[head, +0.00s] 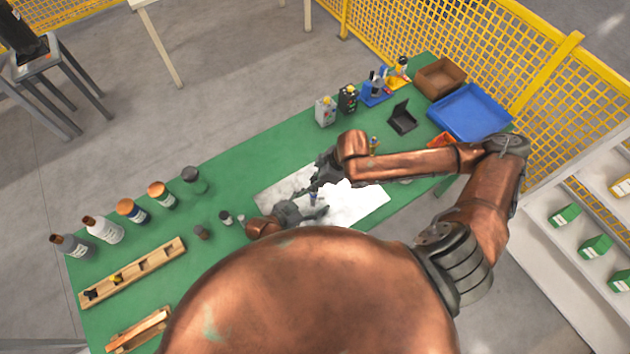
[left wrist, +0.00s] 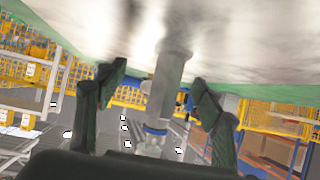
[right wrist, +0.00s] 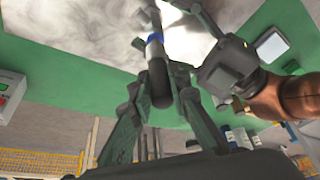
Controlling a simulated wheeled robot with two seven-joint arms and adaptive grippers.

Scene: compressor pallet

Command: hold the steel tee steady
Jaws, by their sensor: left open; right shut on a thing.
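The steel tee (left wrist: 173,72) shows as a grey upright metal piece between the fingers of my open left gripper (left wrist: 160,85), near the white slab; I see no finger pressing on it. A blue-banded cylindrical fitting (right wrist: 157,78) is in line with it, and its blue band also shows in the left wrist view (left wrist: 155,130). My right gripper (right wrist: 158,100) is shut on this fitting. In the head view the two grippers meet over the slab, left (head: 308,211) and right (head: 318,184); they hide most of the tee. Whether fitting and tee touch is unclear.
The pale slab (head: 372,207) lies on the green table (head: 235,180). Bottles (head: 130,210) and a wooden rack (head: 135,272) stand at left. A blue tray (head: 470,112), brown box (head: 440,78) and small black case (head: 403,119) are at the far right.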

